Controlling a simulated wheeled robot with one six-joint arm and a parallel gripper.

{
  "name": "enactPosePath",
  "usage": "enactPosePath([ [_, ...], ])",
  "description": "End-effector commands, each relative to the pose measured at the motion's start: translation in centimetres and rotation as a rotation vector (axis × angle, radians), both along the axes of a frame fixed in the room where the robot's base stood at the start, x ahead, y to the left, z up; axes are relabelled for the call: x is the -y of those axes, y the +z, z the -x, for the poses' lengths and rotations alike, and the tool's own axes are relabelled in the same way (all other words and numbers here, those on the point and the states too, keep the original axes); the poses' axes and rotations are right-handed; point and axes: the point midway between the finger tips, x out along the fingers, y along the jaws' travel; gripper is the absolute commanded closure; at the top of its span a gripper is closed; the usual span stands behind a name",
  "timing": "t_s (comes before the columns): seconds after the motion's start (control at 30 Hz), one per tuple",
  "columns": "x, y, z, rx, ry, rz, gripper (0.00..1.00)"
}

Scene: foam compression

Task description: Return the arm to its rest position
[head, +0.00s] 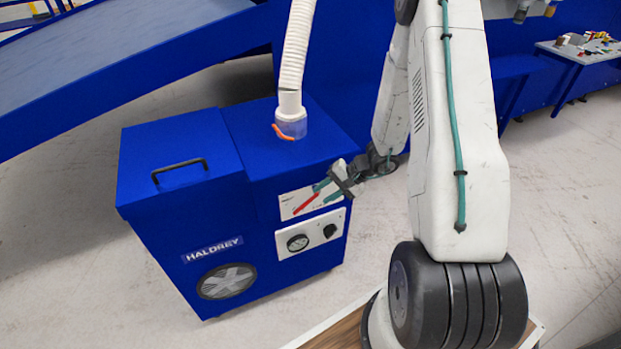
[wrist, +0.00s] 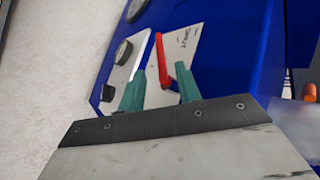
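My gripper (head: 324,190) is in front of the upper front face of the blue HALDREY machine (head: 170,215) in the head view. Its two teal fingers stand apart in the wrist view (wrist: 162,84). A red lever (head: 306,204) sits on a white label plate (head: 290,205) of the machine, just left of the fingertips. In the wrist view the red lever (wrist: 160,62) shows beyond and between the fingers, and neither finger is visibly closed on it. My arm is extended from its base towards the machine.
A white hose (head: 294,60) with an orange piece (head: 285,132) meets the machine's top. Below the lever is a panel with a gauge (head: 298,242) and a black knob (head: 330,230). A blue conveyor (head: 120,60) lies behind. A table with small items (head: 585,50) stands at the far right.

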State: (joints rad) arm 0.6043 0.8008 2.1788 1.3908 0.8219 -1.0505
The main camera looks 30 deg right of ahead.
Motion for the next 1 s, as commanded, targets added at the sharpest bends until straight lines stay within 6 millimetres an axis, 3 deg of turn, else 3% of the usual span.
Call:
enactPosePath([
  [0.33, -0.3, 0.1, 0.1, -0.038, -0.034, -0.037, 0.66],
  [0.47, -2.2, 0.8, 2.7, -0.147, -0.003, -0.125, 0.66],
  [0.77, -6.2, 9.9, 7.1, -0.282, 0.213, -0.120, 0.66],
  [1.0, -8.9, 18.1, 11.5, -0.357, 0.415, 0.033, 0.66],
])
